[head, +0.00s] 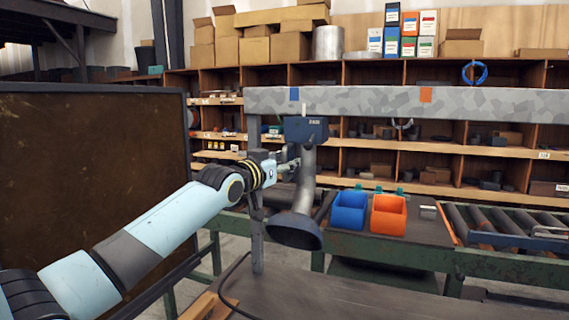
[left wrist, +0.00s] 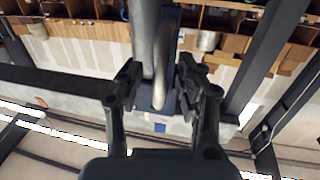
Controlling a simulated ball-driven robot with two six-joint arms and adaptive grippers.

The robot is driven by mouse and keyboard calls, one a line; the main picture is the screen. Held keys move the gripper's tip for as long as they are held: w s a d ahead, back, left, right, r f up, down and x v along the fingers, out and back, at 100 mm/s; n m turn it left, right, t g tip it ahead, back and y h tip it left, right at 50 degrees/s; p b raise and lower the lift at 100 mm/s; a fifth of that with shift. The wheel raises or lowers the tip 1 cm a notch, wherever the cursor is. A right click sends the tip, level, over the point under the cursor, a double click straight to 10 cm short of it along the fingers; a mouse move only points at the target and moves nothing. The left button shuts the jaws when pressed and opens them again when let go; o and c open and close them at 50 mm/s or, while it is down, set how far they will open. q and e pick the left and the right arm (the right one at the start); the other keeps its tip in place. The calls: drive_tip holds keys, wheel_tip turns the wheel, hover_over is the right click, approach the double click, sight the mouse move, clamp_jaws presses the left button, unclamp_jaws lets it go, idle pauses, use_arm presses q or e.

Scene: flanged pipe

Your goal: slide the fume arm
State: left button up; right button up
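The fume arm (head: 305,175) is a grey pipe with a dark round hood (head: 294,231) at its lower end. It hangs from a dark blue carriage (head: 306,130) under a long grey rail (head: 370,101). The carriage sits near the blue mark (head: 294,94), left of the orange mark (head: 426,95). My left gripper (head: 290,160) is at the pipe's left side. In the left wrist view its fingers (left wrist: 158,85) are apart, with the pipe (left wrist: 146,35) and a curved grey bar (left wrist: 172,65) between them. I cannot tell whether they touch. My right gripper is not in view.
A blue bin (head: 349,211) and an orange bin (head: 388,214) stand on a bench right of the hood. A roller conveyor (head: 500,222) is farther right. A dark brown panel (head: 90,180) stands at left. Shelves with boxes fill the back. Below the rail, right of the pipe, is open air.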

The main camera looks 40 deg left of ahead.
use_arm(q)
clamp_jaws()
drive_tip(key=shift+w+f, duration=0.1)
drive_tip(key=shift+f, duration=0.05)
idle(0.4)
